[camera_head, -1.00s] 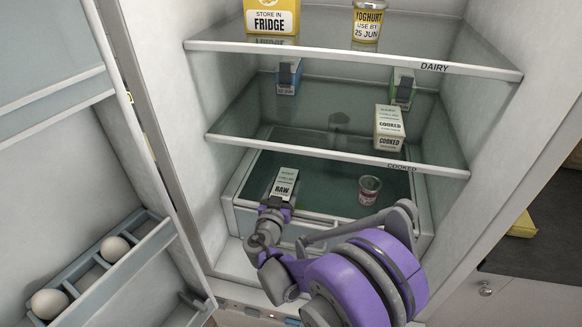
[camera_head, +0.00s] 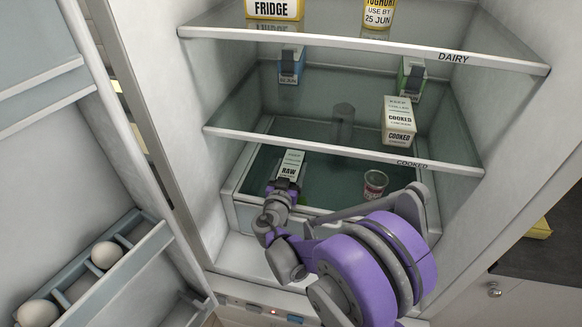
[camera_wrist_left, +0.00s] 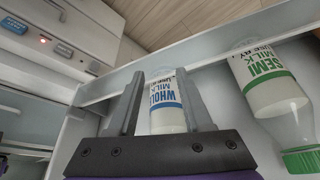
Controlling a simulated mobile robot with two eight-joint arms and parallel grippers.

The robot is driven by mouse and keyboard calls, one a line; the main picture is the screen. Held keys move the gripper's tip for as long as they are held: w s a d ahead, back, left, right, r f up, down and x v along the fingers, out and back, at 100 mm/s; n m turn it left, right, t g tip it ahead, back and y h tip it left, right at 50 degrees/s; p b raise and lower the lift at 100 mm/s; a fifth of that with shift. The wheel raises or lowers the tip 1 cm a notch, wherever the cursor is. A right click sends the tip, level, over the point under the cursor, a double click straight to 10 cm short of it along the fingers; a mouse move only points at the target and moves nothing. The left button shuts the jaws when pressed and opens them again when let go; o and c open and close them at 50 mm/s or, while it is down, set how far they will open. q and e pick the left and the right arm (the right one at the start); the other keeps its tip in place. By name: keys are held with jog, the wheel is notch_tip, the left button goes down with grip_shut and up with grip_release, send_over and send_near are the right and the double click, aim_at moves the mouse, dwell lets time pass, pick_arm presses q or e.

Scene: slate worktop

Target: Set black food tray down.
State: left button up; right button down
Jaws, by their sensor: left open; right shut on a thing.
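A pack with a pale label marked RAW (camera_head: 290,165) is in the right gripper, over the left part of the bottom drawer (camera_head: 322,212). I take it for the black food tray; mostly its label shows. My right gripper (camera_head: 283,188) is shut on its near end, and I cannot tell whether the pack touches the drawer floor. My left gripper (camera_wrist_left: 160,76) is open in the left wrist view, its fingers either side of a whole milk bottle (camera_wrist_left: 167,108). I cannot tell whether they touch it.
A small cup (camera_head: 375,185) stands in the drawer's right part. A box marked COOKED (camera_head: 398,122) stands on the glass shelf (camera_head: 340,147) above. Eggs (camera_head: 106,254) sit in the door rack. A semi milk bottle (camera_wrist_left: 268,88) is beside the whole milk. The drawer's middle is clear.

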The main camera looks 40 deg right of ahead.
jog(key=shift+d+f, duration=0.15)
jog(key=shift+f, duration=0.1)
grip_release()
jog(key=shift+w, duration=0.1)
jog(key=shift+r, duration=0.1)
jog(key=shift+r, duration=0.15)
jog(key=v, duration=1.2)
jog(key=shift+p, duration=0.35)
